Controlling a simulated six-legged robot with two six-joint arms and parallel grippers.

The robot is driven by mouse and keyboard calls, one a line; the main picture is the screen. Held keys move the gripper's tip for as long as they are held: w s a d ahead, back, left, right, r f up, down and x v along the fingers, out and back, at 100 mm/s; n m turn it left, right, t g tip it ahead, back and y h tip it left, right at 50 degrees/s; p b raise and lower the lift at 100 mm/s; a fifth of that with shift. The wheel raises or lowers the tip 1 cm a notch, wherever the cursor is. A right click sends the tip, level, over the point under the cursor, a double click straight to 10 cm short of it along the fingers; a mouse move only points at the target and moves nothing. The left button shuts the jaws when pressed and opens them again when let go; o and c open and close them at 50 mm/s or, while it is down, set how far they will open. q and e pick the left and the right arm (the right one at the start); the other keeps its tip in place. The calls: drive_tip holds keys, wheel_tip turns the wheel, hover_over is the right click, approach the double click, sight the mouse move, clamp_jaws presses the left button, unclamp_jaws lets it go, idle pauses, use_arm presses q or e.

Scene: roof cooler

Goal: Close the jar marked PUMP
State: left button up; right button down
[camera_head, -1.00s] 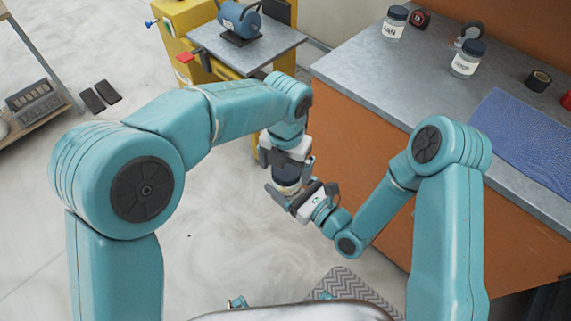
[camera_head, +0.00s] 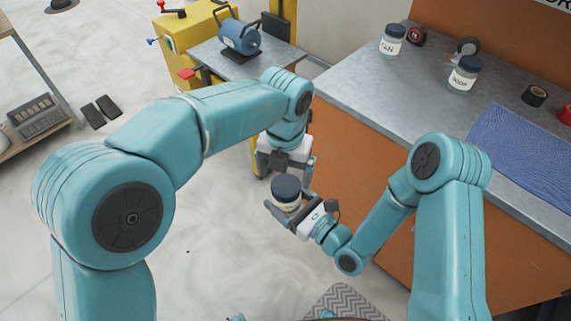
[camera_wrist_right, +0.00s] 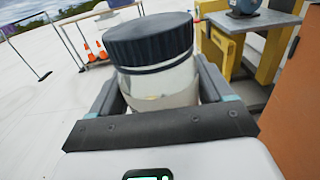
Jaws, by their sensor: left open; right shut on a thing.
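A clear jar (camera_head: 288,207) with a dark lid (camera_head: 286,186) is upright between the fingers of my right gripper (camera_head: 290,200), which is shut on it above the floor. In the right wrist view, the jar body (camera_wrist_right: 160,88) looks pale inside and the lid (camera_wrist_right: 150,40) sits on top, with a thin dark band under it. I cannot tell how tightly it is seated. The label on this jar is not readable. My left gripper (camera_head: 286,174) is open and empty just above the lid, pointing down.
A yellow stand with a blue motor (camera_head: 239,36) is behind my grippers. Open floor lies to the left.

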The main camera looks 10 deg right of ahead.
use_arm(q)
drive_tip(key=n, duration=0.7)
drive_tip(key=shift+a, duration=0.1)
drive_tip(key=n, duration=0.5)
drive_tip(key=shift+s+r, duration=0.1)
drive_tip(key=n, duration=0.6)
drive_tip(key=shift+r, duration=0.15)
drive_tip(key=n, duration=0.5)
drive_tip(key=shift+a+r, duration=0.1)
drive_tip(key=shift+r, duration=0.05)
drive_tip(key=n, duration=0.5)
drive_tip(key=shift+r+n, duration=0.2)
drive_tip(key=shift+n, duration=0.1)
drive_tip(key=n, duration=0.5)
drive_tip(key=shift+r, duration=0.2)
drive_tip(key=n, duration=0.5)
drive_tip(key=shift+r+n, duration=0.25)
drive_tip(key=shift+n, duration=0.05)
drive_tip(key=n, duration=0.3)
drive_tip(key=shift+w+r, duration=0.2)
drive_tip(key=shift+r, duration=0.05)
drive_tip(key=shift+w+r+n, duration=0.1)
drive_tip(key=shift+r+n, duration=0.15)
drive_tip(key=shift+n, duration=0.95)
drive_tip(key=shift+d+r, duration=0.2)
drive_tip(key=shift+d, duration=0.1)
drive_tip(key=shift+f, duration=0.1)
